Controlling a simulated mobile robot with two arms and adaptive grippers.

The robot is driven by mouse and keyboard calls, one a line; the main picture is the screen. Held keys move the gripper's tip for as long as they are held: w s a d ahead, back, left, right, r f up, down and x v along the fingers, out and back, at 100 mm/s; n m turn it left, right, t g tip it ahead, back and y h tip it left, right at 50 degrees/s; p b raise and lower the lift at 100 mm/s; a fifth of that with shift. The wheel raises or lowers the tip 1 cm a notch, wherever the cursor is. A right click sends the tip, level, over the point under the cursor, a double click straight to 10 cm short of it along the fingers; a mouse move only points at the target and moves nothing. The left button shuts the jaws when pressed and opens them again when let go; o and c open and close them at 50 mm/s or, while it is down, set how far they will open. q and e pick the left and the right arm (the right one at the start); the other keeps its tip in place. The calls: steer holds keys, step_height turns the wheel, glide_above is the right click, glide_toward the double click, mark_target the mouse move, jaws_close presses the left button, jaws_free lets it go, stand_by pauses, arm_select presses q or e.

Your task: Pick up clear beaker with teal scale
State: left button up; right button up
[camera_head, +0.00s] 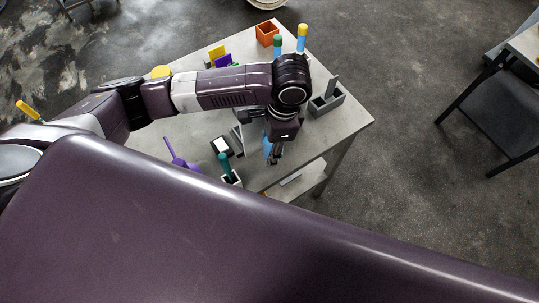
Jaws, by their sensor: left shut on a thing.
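My left gripper (274,158) points down at the near right part of the grey table (354,122). It is shut on a small light blue, see-through-looking thing (267,146), of which only a sliver shows beside the fingers. This seems to be the clear beaker with teal scale, but its outline and scale marks are hidden or too small to tell. I cannot tell whether it touches the table. My right gripper is not in view.
A grey holder (326,104) stands right of my left arm. An orange box (267,33) is at the back. Purple (182,160) and teal-handled (225,166) tools are left of the gripper. Yellow-topped and green-topped bottles (302,38) (278,44) stand behind the wrist. A dark chair (500,110) is far right.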

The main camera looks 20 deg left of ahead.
arm_select(q)
step_height(320, 180, up, 21)
stand_by(0.4)
